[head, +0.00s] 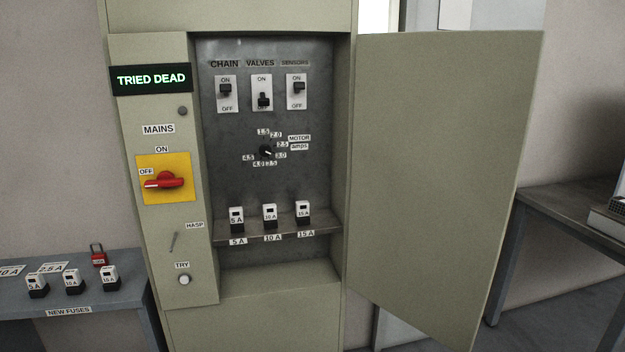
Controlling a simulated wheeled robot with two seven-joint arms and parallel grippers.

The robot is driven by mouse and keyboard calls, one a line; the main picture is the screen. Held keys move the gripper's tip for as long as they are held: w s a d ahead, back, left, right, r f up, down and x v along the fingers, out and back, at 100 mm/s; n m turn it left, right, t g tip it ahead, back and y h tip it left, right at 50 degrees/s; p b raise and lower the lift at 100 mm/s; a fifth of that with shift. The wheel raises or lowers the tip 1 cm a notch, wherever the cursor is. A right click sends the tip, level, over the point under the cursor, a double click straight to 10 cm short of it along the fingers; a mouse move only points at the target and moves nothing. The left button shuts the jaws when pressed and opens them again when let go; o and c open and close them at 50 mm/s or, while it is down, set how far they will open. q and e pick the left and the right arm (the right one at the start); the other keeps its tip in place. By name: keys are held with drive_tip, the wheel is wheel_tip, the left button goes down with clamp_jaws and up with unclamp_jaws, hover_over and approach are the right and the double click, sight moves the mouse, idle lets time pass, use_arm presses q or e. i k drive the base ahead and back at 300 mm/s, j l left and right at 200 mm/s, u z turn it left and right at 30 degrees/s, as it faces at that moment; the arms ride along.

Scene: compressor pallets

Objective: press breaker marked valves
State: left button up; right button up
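The breaker marked VALVES (262,93) is in the middle of three breakers inside the open cabinet. Its black toggle is down, towards OFF. The CHAIN breaker (226,93) on its left and the SENSORS breaker (297,92) on its right have their toggles up, towards ON. The VALVES label (260,63) is above its switch. Neither of my grippers shows in the head view.
The cabinet door (435,180) stands open to the right. A red MAINS handle (164,181) points to OFF; a display (151,78) reads TRIED DEAD. Fuses (270,215) stand on the inner shelf. A side table (95,312) holds new fuses and a red padlock (98,255).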

sight(263, 100)
drive_tip(key=u, duration=0.3)
drive_tip(key=i+l+u, duration=0.1)
drive_tip(key=l+u, duration=0.3)
drive_tip(key=i+l+u, duration=0.1)
drive_tip(key=u, duration=0.25)
drive_tip(key=l+u, duration=0.55)
drive_tip(key=l, duration=0.65)
drive_tip(key=l+u, duration=0.2)
drive_tip(key=l, duration=0.6)
drive_tip(key=k+l+u, duration=0.15)
drive_tip(key=l, duration=1.1)
drive_tip(key=k+l, duration=0.15)
drive_tip(key=l, duration=0.3)
drive_tip(key=k+j, duration=0.1)
drive_tip(key=j, duration=0.15)
drive_tip(key=k+j, duration=0.15)
drive_tip(key=j+z, duration=0.1)
drive_tip(key=i+j, duration=0.05)
